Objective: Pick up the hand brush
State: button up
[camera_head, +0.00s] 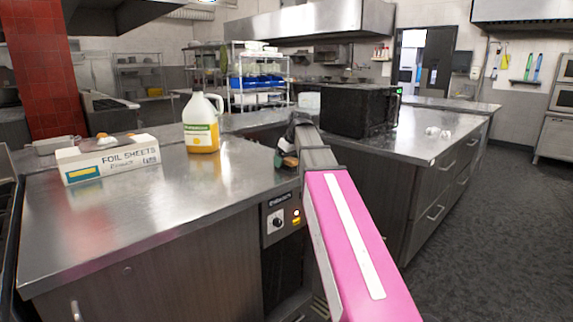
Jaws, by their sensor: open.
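My arm, with a pink link, reaches forward over the steel counter (140,205). My gripper (283,150) is at its far end, low over the counter's right edge, and is open. A small brown and dark object (289,161) lies right at the fingertips; it looks like the hand brush, but it is small and partly hidden by my gripper and arm. I cannot tell whether the fingers touch it.
A foil sheets box (108,160) and a jug of yellow liquid (202,124) stand left of my gripper. A black oven-like box (360,110) stands behind to the right. A control knob panel (281,220) is below the counter edge. Floor at right is clear.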

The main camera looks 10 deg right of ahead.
jog(key=shift+f, duration=0.2)
dwell(0.3)
jog(key=c, duration=1.1)
jog(key=shift+r, duration=0.1)
jog(key=shift+r, duration=0.45)
notch_tip(320, 180, up, 4)
jog(key=shift+w+f, duration=0.1)
jog(key=shift+s+a+r, duration=1.05)
jog(key=shift+a+r, duration=0.05)
jog(key=shift+a, duration=0.55)
jog(key=shift+s+a+r, duration=1)
jog(key=shift+a+r, duration=0.15)
jog(key=shift+a, duration=0.55)
jog(key=shift+s+a+r, duration=1.05)
jog(key=shift+a+r, duration=0.05)
jog(key=shift+a, duration=0.55)
